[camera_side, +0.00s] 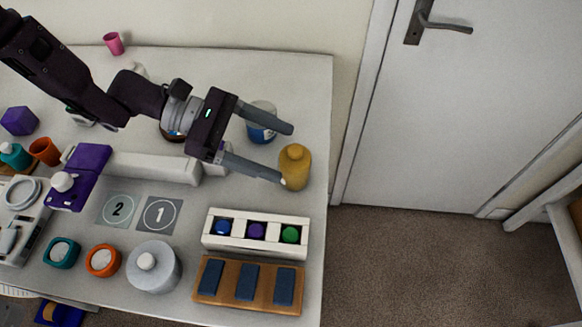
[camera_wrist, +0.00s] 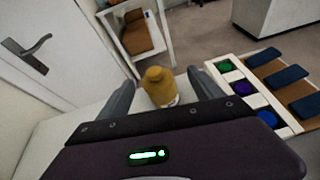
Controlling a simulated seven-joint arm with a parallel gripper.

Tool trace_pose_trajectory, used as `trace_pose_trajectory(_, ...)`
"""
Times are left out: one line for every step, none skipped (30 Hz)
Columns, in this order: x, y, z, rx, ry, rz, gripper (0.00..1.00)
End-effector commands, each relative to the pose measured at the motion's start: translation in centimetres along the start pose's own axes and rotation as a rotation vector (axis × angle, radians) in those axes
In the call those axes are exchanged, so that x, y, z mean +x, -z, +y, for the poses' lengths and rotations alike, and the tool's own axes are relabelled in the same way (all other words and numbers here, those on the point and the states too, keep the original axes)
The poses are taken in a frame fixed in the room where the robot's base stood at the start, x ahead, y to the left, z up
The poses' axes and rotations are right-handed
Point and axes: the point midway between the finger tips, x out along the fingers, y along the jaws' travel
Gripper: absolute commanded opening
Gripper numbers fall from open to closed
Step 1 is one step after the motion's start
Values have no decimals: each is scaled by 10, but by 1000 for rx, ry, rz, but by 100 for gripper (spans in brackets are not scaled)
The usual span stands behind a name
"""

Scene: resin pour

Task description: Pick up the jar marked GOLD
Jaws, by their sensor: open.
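A gold-yellow jar (camera_side: 295,167) with a rounded top stands upright near the table's right edge. No lettering on it can be read. In the wrist view the jar (camera_wrist: 160,86) is centred ahead, in the gap between the two fingers. My gripper (camera_side: 287,155) is open and empty, reaching right toward the jar. In the side view the lower fingertip overlaps the jar's lower left edge; whether it touches cannot be told. The open fingers (camera_wrist: 163,82) also show on both sides of the jar in the wrist view.
A blue-and-white jar (camera_side: 262,122) stands behind the upper finger. A white rack (camera_side: 230,246) with blue, purple and green items and a brown tray (camera_side: 235,299) with dark blue blocks lie in front. A grey lidded pot (camera_side: 154,278) stands left of them. The table ends just right of the gold jar.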

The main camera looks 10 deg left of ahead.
Motion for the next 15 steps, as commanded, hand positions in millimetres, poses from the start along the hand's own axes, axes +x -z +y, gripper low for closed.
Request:
trace_pose_trajectory(7,10,2,-43,-12,-5,76)
trace_pose_trajectory(10,14,3,-60,-17,-6,76)
trace_pose_trajectory(14,17,4,-74,-23,-8,76)
trace_pose_trajectory(17,18,4,-79,-24,-8,76)
trace_pose_trajectory(21,18,4,-79,-24,-9,76)
trace_pose_trajectory(26,18,4,-80,-25,-9,76)
trace_pose_trajectory(31,18,4,-79,-25,-9,76)
trace_pose_trajectory(35,19,4,-78,-24,-9,76)
trace_pose_trajectory(42,20,4,-78,-24,-8,76)
trace_pose_trajectory(48,20,5,-78,-23,-8,76)
trace_pose_trajectory(54,22,5,-78,-23,-8,76)
trace_pose_trajectory(62,23,5,-76,-23,-8,76)
trace_pose_trajectory(68,23,6,-77,-23,-7,76)
trace_pose_trajectory(72,23,6,-76,-24,-8,76)
trace_pose_trajectory(77,22,6,-76,-24,-8,76)
